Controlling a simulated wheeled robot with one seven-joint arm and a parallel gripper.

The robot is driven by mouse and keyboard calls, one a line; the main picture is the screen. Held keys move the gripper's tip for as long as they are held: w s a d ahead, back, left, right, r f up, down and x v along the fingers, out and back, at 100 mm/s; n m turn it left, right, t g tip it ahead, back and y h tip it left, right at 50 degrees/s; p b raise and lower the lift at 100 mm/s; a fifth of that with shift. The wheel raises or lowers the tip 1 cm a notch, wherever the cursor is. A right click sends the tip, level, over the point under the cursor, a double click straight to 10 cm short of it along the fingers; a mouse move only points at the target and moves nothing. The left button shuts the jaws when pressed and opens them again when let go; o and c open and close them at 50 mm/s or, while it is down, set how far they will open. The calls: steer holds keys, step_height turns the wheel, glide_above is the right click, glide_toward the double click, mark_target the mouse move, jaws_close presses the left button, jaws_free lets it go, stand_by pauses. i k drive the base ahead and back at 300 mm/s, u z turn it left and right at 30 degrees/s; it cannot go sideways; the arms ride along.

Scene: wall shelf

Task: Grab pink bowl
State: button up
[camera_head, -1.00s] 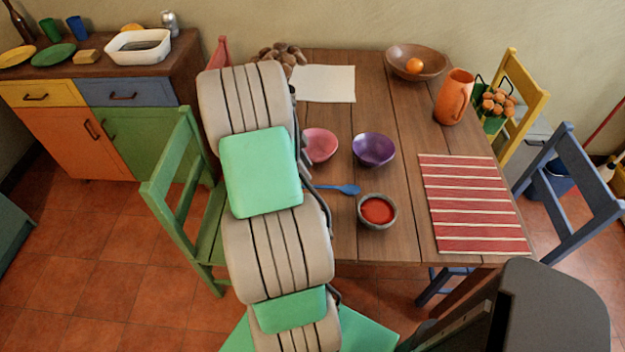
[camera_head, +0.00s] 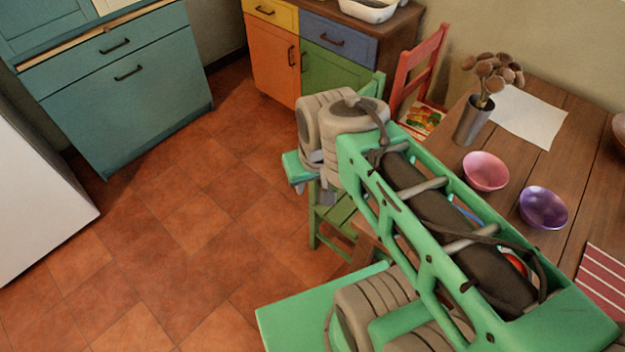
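The pink bowl (camera_head: 486,171) stands upright on the wooden table, right of the metal vase. It looks empty, and no part of my arm touches it in the picture. My green and grey arm crosses the lower middle and right of the view, in front of the table's near left part. The arm's far end lies left of the bowl, over the green chair. I cannot make out any gripper fingers there.
A purple bowl (camera_head: 543,208) stands right of the pink one. A metal vase (camera_head: 473,120) with brown dried heads stands close on the left. A white sheet (camera_head: 527,118) lies behind. Red (camera_head: 420,75) and green (camera_head: 333,222) chairs flank the table. Floor at left is free.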

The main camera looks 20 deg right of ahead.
mark_target(482, 171)
steer(key=k, duration=1.4)
steer(key=z, duration=0.4)
steer(key=i, duration=1)
steer(key=u, duration=0.05)
